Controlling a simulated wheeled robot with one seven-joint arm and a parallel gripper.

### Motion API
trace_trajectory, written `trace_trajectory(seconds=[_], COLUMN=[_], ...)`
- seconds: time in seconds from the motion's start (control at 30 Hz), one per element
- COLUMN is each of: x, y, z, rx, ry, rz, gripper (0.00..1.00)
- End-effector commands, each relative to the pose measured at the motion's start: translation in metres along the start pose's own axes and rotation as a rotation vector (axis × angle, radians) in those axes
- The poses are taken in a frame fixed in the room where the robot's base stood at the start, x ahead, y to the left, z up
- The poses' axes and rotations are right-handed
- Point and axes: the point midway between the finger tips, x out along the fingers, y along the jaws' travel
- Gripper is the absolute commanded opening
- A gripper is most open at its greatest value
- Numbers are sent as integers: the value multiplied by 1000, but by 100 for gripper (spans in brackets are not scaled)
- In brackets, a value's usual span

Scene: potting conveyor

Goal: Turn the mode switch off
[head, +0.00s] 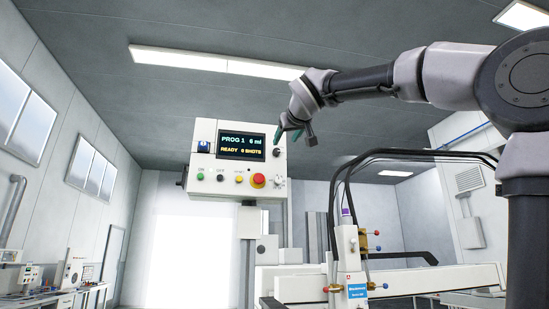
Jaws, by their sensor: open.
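The control box (229,195) is a pale panel on a post, left of centre. Its screen (241,146) reads PROG 1, 6 ml, READY, 0 SHOTS. A dark round knob (277,153) sits right of the screen, and a small light-coloured fitting (279,183) sits below it. Which of these is the mode switch, and its setting, is too small to tell. My gripper (285,137) has teal fingers and hangs at the upper right corner of the box, just above the knob. It is open and holds nothing; I cannot tell whether it touches the box.
A green button (200,177), a yellow button (239,179) and a red mushroom button (258,181) line the lower panel. A white machine with a blue label (357,290) and dark hoses stands lower right. A bench (50,300) with equipment is at far left.

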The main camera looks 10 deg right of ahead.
Motion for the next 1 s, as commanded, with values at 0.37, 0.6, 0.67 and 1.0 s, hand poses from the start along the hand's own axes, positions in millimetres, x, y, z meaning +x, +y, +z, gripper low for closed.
trace_trajectory(seconds=[0.37, 0.6, 0.67, 1.0], x=[47, 89, 96, 108], y=[-1, -1, 0, 0], z=[-9, -9, -10, -10], rx=[-8, -7, -5, -6], ry=[16, 16, 17, 18], rz=[1, 2, 2, 3], gripper=[62, 62, 62, 62])
